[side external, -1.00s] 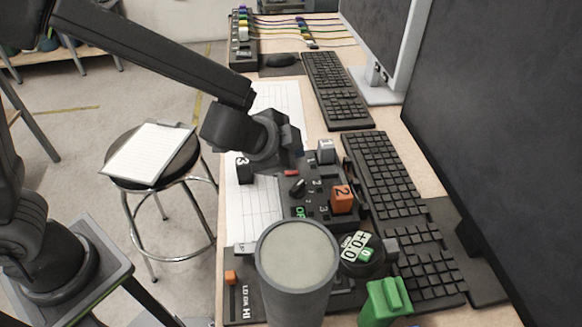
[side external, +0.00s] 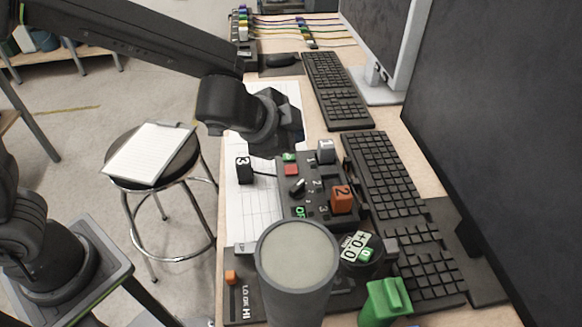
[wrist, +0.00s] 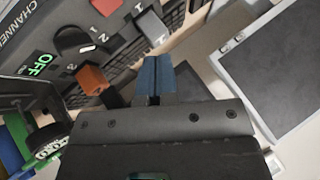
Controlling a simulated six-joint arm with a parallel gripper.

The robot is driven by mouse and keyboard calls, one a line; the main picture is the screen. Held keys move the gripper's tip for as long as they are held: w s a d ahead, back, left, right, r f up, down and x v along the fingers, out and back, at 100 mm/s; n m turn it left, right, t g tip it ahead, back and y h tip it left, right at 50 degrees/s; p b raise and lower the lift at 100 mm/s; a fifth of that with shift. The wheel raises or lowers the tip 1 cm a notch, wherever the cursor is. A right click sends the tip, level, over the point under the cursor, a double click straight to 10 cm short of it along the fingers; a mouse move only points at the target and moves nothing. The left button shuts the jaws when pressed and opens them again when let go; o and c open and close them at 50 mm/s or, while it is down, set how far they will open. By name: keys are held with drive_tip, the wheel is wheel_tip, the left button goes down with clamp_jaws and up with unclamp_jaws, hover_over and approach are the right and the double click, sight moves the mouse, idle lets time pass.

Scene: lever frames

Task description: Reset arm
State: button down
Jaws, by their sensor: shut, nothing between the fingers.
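My gripper (side external: 288,128) hangs in the air above the far end of the black control panel (side external: 318,180). Its blue fingers (wrist: 156,78) are shut together in the wrist view, with nothing between them. The panel carries a black knob (side external: 297,186), a red button (side external: 291,169), a small green button (side external: 289,157) and a green OFF display (side external: 300,212). The grey block 1 (side external: 325,150) and orange block 2 (side external: 342,197) sit on its right side. The wrist view also shows the knob (wrist: 72,42), OFF display (wrist: 38,65), orange block (wrist: 92,79) and grey block (wrist: 152,27).
A black block 3 (side external: 244,168) stands on paper left of the panel. A grey cup (side external: 296,285), green object (side external: 385,300) and slider panel (side external: 240,300) are in front. Keyboards (side external: 385,175) and monitors (side external: 500,130) line the right. A stool (side external: 185,165) stands left.

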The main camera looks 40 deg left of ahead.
drive_tip(key=shift+a, duration=0.1)
drive_tip(key=s+a+r+n+g+y, duration=0.1)
drive_tip(key=s+a+r+n, duration=0.25)
drive_tip(key=a, duration=0.25)
drive_tip(key=s+a+r+n+y, duration=0.2)
drive_tip(key=s+a+n, duration=0.1)
drive_tip(key=s+a, duration=0.3)
drive_tip(key=s+a+n+g+h, duration=0.1)
drive_tip(key=s+a+n, duration=0.3)
drive_tip(key=s, duration=0.6)
drive_tip(key=shift+s+r+g+h, duration=0.15)
drive_tip(key=shift+r+g+h, duration=0.2)
drive_tip(key=shift+g, duration=0.35)
